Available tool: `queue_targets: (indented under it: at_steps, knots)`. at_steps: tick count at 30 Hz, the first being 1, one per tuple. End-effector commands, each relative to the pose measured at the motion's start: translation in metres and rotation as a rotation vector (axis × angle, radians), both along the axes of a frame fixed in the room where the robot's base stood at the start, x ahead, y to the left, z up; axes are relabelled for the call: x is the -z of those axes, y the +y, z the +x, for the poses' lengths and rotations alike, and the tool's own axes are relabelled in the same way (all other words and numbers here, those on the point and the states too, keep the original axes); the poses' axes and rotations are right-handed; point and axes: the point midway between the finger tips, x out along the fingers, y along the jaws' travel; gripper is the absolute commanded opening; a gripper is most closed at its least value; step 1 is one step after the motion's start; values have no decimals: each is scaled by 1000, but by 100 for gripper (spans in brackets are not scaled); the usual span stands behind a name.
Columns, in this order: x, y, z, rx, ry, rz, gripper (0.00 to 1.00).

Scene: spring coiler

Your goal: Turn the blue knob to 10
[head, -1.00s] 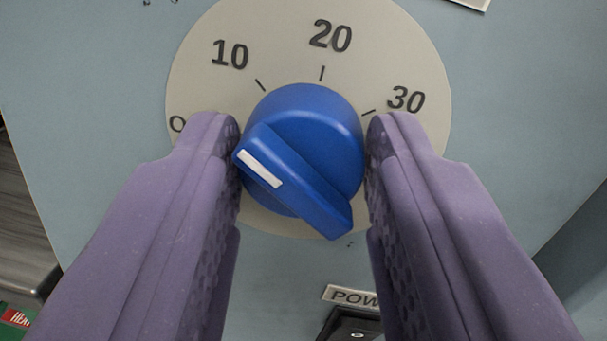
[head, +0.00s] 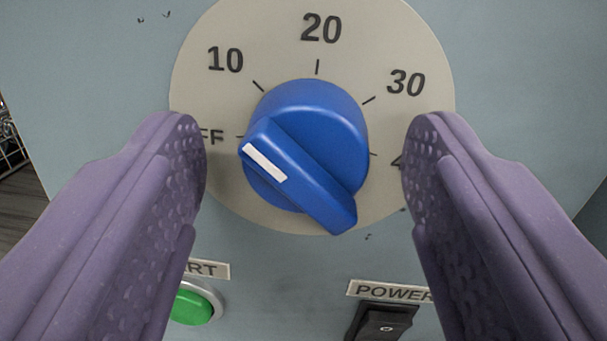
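The blue knob (head: 318,112) sits in the middle of a round beige dial (head: 400,60). Its raised bar runs from upper left to lower right, with a white stripe (head: 265,162) at the upper-left end. The bar slants roughly parallel to the tick of the 10 mark (head: 225,60), though the raised stripe end appears nearer the OFF tick in this view. My gripper (head: 304,150) is open, one purple finger on each side of the knob, with a visible gap on both sides. The left finger partly covers OFF and the right finger partly covers 40.
Below the dial are a green button (head: 192,307) with a partly hidden label at left and a black POWER switch (head: 380,322) at right. The blue-grey panel (head: 95,85) is flat around the dial.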

Motion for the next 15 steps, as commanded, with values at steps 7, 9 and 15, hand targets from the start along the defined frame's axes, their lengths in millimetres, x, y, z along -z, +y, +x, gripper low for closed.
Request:
queue_targets:
  at_steps: [7, 9, 15]
  knots:
    - [0, 0, -2, 0, -1, 0, 64]
    - [0, 0, -8, -1, 0, -1, 64]
    - [2, 1, -45, -2, 0, -2, 64]
